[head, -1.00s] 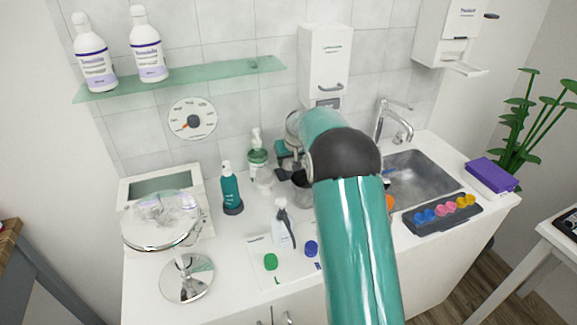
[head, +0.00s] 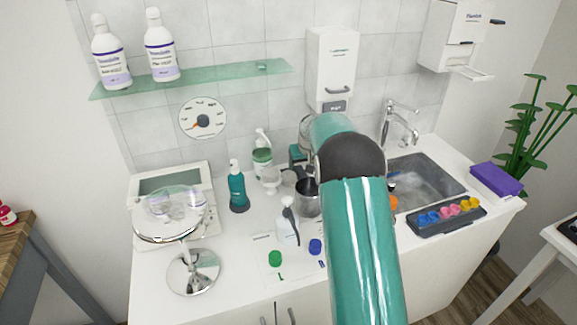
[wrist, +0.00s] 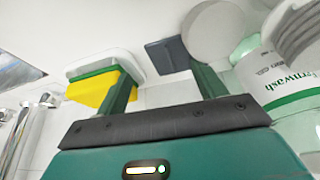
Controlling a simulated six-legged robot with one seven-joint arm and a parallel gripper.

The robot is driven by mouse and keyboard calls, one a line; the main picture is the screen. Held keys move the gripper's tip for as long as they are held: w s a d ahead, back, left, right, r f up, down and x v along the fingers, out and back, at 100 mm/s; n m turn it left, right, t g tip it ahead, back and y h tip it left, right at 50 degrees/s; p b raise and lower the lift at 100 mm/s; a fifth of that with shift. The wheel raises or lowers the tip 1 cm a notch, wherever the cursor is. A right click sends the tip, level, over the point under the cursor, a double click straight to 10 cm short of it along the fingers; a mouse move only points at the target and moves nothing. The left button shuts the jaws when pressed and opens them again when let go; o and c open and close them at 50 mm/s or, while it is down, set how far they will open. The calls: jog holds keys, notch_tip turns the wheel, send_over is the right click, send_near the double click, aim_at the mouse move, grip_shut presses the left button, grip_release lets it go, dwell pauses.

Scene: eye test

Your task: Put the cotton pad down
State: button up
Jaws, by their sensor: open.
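A round, pale grey-white disc (wrist: 210,32) shows at the tip of my gripper's right finger in the wrist view. It may be the cotton pad, but I cannot tell whether it touches the finger. My gripper (wrist: 163,78) is open, its two green fingers well apart with nothing clearly held between them. In the head view my own arm mostly hides the gripper. A small pale disc (head: 289,177) lies there beside the metal cup (head: 308,199); I cannot tell whether it is the same disc.
A handwash bottle (wrist: 272,80) is close right of the gripper. A yellow-green block (wrist: 103,88) is left, a dark grey square (wrist: 168,56) ahead. The counter also holds a teal bottle (head: 238,190), a white spray bottle (head: 287,228), a round mirror (head: 195,272) and a sink (head: 425,178).

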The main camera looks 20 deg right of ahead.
jog(key=shift+s+a+r, duration=0.15)
jog(key=shift+s+r, duration=0.25)
jog(key=shift+s, duration=0.15)
jog(key=w+a+f, duration=0.2)
jog(key=w, duration=0.1)
jog(key=shift+w+a+f, duration=0.1)
jog(key=shift+w+f, duration=0.2)
jog(key=shift+f, duration=0.05)
jog(key=shift+r, duration=0.25)
jog(key=s+a+f+v, duration=0.1)
jog(key=s+a+v, duration=0.1)
jog(key=v, duration=1.7)
jog(key=s+a+r, duration=0.4)
jog(key=s, duration=0.4)
jog(key=s+a+r, duration=0.4)
jog(key=s+r, duration=0.1)
jog(key=s, duration=0.4)
jog(key=s+a+f, duration=0.2)
jog(key=s, duration=0.9)
jog(key=s+a+f+n+t, duration=0.1)
jog(key=s+a+f, duration=0.2)
jog(key=s, duration=0.9)
jog(key=shift+y, duration=0.3)
